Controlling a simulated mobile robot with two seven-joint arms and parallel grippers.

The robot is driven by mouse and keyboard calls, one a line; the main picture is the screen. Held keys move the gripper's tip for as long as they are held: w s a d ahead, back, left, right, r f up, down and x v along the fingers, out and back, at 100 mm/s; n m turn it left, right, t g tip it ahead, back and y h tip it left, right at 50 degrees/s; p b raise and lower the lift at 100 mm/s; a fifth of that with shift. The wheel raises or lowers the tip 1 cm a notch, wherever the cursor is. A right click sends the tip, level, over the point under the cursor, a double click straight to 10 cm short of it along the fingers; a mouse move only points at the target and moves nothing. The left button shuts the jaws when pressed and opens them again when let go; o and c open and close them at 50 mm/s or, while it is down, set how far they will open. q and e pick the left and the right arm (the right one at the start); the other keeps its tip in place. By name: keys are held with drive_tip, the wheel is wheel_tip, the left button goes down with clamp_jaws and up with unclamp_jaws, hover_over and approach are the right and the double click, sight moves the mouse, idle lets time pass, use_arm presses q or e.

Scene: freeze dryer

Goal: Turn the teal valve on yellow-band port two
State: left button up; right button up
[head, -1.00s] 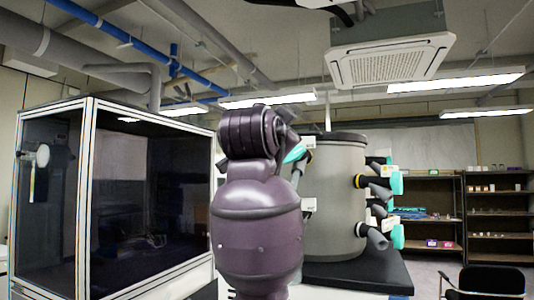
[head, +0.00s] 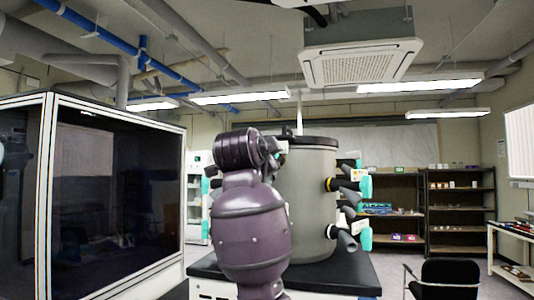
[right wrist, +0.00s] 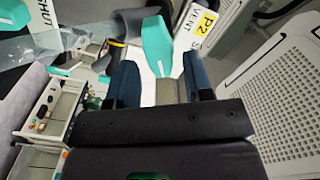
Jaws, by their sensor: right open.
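In the right wrist view a teal valve handle (right wrist: 157,45) stands just beyond and between the fingertips of my right gripper (right wrist: 160,66). The gripper is open, with its two dark blue fingers apart; I cannot tell whether either touches the handle. A yellow P2 label (right wrist: 205,22) is right of the handle. In the head view the grey drum (head: 305,190) carries teal valves on its right side, one (head: 366,187) level with a yellow-banded port (head: 328,184). My purple arm covers the drum's left part and hides the right gripper there. My left gripper is not in view.
A dark glass-walled cabinet (head: 120,195) stands at the left. The drum sits on a black-topped base (head: 335,276). Shelves (head: 460,207) stand at the back right and a black chair (head: 448,277) at the front right. Open floor lies around the chair.

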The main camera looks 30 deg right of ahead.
drive_tip(key=shift+x, duration=0.8)
clamp_jaws()
